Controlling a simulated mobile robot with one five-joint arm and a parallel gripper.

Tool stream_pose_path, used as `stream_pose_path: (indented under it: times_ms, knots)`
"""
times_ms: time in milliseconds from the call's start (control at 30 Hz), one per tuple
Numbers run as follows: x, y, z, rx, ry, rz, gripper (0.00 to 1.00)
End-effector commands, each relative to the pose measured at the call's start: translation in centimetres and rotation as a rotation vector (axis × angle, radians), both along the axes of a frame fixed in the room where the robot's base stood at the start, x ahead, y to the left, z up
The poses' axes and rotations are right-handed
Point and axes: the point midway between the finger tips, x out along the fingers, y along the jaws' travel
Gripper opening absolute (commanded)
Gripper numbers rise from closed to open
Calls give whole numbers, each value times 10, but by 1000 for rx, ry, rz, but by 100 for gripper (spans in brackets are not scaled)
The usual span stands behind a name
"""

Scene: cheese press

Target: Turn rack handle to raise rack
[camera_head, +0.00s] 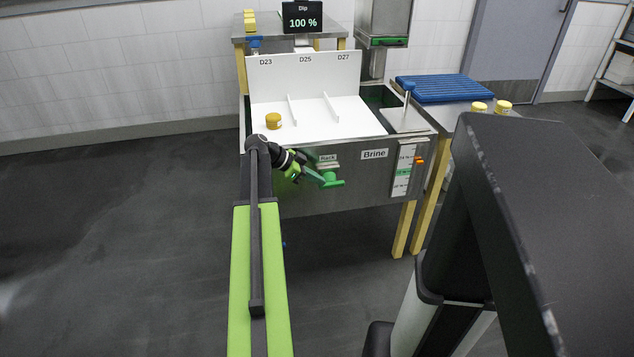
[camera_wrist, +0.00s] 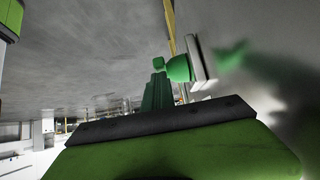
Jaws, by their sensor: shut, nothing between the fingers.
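The green rack handle (camera_head: 331,181) is mounted on the steel front of the brine tank, below a small "Rack" label (camera_head: 328,157). In the wrist view its green hub (camera_wrist: 179,69) stands out from a pale plate. My gripper (camera_head: 313,176) reaches in from the left, with its tips right at the handle's left side. Its green fingers (camera_wrist: 159,90) appear closed together beside the hub in the wrist view. I cannot tell whether they touch the handle. The white rack (camera_head: 318,117) sits in the tank, with a yellow cheese (camera_head: 273,121) in its left lane.
A display (camera_head: 302,17) reads "Dip 100 %". A "Brine" label (camera_head: 375,154) and a gauge with an orange marker (camera_head: 404,168) are right of the handle. A blue slatted mat (camera_head: 445,88) lies on a side table. Floor left of the tank is clear.

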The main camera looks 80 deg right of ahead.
Motion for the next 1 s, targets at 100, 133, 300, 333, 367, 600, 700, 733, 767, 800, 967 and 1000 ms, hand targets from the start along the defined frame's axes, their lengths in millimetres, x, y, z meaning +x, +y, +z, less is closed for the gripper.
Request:
stream_pose_path:
  times_ms: [100,133,300,333,367,600,700,733,767,800,967,1000]
  knots:
    - [-5,4,-3,12,-14,-15,0]
    - [-5,4,0,12,-13,-15,0]
    - [-2,6,36,3,-6,-7,0]
    - [-1,6,44,0,-4,-5,0]
    - [0,7,52,-2,-2,-2,0]
    - [56,26,59,-5,1,2,0]
    - [74,33,62,-5,1,2,0]
    - [78,35,63,-6,1,3,0]
    - [82,36,63,-6,1,3,0]
    - [86,38,64,-6,1,3,0]
    - [93,41,64,-6,2,3,0]
    - [94,41,64,-6,2,3,0]
